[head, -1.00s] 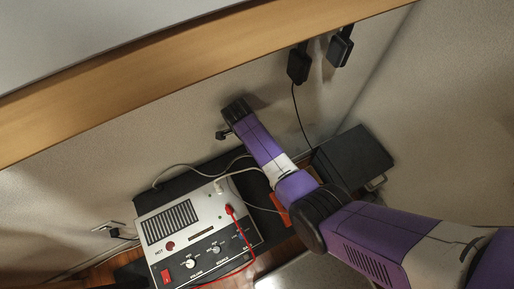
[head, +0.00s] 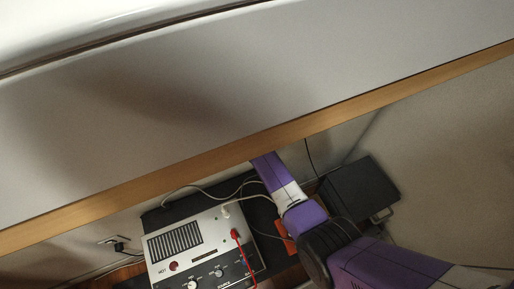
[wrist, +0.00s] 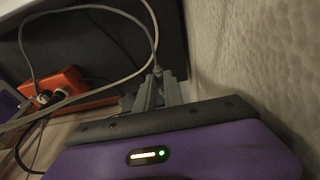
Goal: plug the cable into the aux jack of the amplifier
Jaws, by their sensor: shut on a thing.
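The amplifier (head: 188,246) is a silver and dark box with a grille and knobs, low in the head view. A white plug (head: 226,211) and a red plug (head: 235,234) sit in its face. Lettering too small to read hides which socket is the aux jack. In the wrist view my gripper (wrist: 158,84) is shut on the end of a pale grey cable (wrist: 157,44), which loops away up and left. The plug itself is mostly hidden between the fingers. In the head view my gripper is hidden behind a wood-edged panel.
The wood-edged panel (head: 200,168) crosses the head view above my arm. A dark box (head: 358,190) stands right of the amplifier. An orange power strip (wrist: 68,85) with plugs lies left in the wrist view. A textured wall (wrist: 250,60) is close on the right.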

